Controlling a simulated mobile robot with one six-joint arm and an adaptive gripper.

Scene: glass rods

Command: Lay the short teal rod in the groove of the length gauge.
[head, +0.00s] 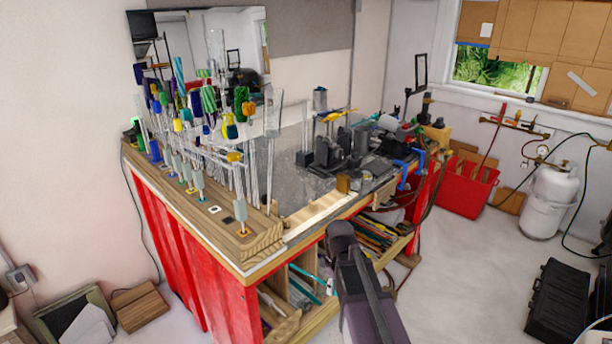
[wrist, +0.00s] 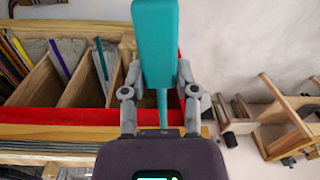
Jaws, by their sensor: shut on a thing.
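The short teal rod (wrist: 155,45) shows in the wrist view as a broad teal bar between the fingers, with a narrower teal part below it. My gripper (wrist: 157,78) is shut on it. In the head view my gripper (head: 340,230) is in front of the bench's front edge, above the open shelves, and the held rod cannot be made out there. A pale wooden strip (head: 318,212) with a brass-coloured block at its far end lies along the bench's front edge. It looks like the length gauge; its groove is too small to make out.
A wooden rack (head: 215,225) of upright glass rods and coloured pieces stands along the bench's left side. Dark burner equipment (head: 335,150) fills the back right of the bench top. Shelf compartments (wrist: 82,85) below hold several coloured rods.

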